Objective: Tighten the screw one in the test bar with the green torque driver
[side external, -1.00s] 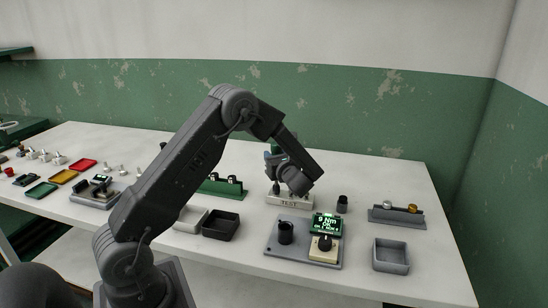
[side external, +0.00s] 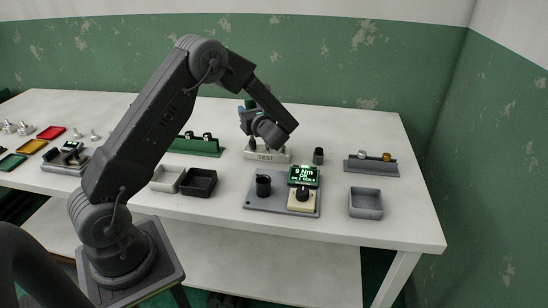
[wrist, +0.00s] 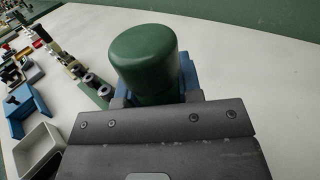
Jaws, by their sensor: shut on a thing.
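The green torque driver (wrist: 145,55) fills the middle of the wrist view, its rounded cap towards the camera. My gripper (side external: 248,116) is shut on it, with blue finger parts showing beside the driver. In the side view my gripper is over the pale test bar (side external: 266,157), marked TEST. My wrist covers much of the driver and part of the bar. Screw one and the driver's tip cannot be made out, so I cannot tell whether they touch.
A grey station with a lit display (side external: 304,175) and a black socket (side external: 263,186) stands in front of the bar. An empty grey tray (side external: 366,203) and a grey rack (side external: 371,166) are at right. A green rack (side external: 195,146) and a black tray (side external: 199,183) are at left.

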